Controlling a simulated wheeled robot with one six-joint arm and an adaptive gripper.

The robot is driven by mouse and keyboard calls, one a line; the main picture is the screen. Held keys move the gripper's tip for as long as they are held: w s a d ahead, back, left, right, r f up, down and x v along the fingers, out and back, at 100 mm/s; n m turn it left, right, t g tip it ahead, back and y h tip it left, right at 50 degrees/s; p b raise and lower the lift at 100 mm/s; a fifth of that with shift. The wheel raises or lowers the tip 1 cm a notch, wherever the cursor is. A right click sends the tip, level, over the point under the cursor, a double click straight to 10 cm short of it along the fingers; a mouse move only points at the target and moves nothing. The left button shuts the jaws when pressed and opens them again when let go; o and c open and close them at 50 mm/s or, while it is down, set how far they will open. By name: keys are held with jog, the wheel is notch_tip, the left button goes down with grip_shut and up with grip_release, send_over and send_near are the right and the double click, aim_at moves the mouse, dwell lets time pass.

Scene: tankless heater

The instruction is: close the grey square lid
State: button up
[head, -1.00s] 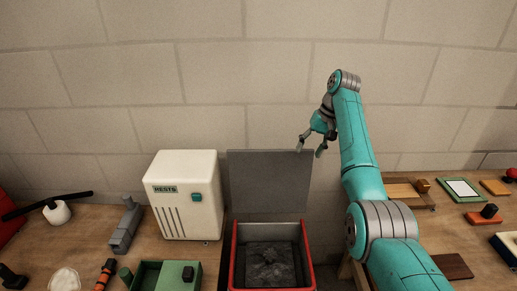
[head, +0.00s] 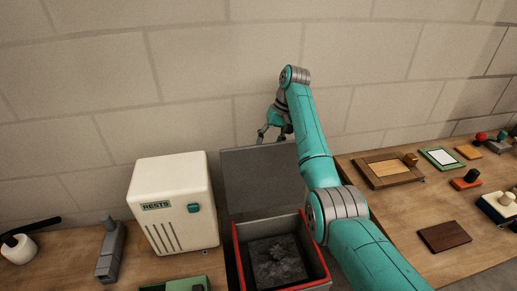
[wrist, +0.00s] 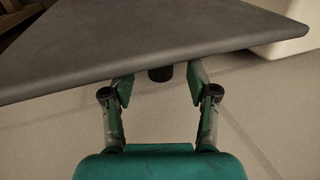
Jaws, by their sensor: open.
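The grey square lid (head: 258,180) stands open, upright at the back of a red-rimmed box (head: 238,258). The box is open, with dark grey, rough contents inside. My gripper (head: 273,135) is at the lid's top edge, by its upper right part, with its fingers spread. In the wrist view the lid (wrist: 130,40) fills the top, and my open gripper (wrist: 160,84) has its two fingertips near the lid's edge. A short dark cylinder (wrist: 160,74) shows between the fingertips at that edge; I cannot tell what it belongs to. Nothing is held.
A white case (head: 176,200) labelled "RESTS" stands just left of the lid. A block wall (head: 200,70) is behind. A wooden tray (head: 388,172), a dark board (head: 444,237) and several small items lie on the right bench. A grey tool (head: 109,250) stands on the left.

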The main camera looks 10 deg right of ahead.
jog(key=shift+x, duration=1.7)
grip_shut()
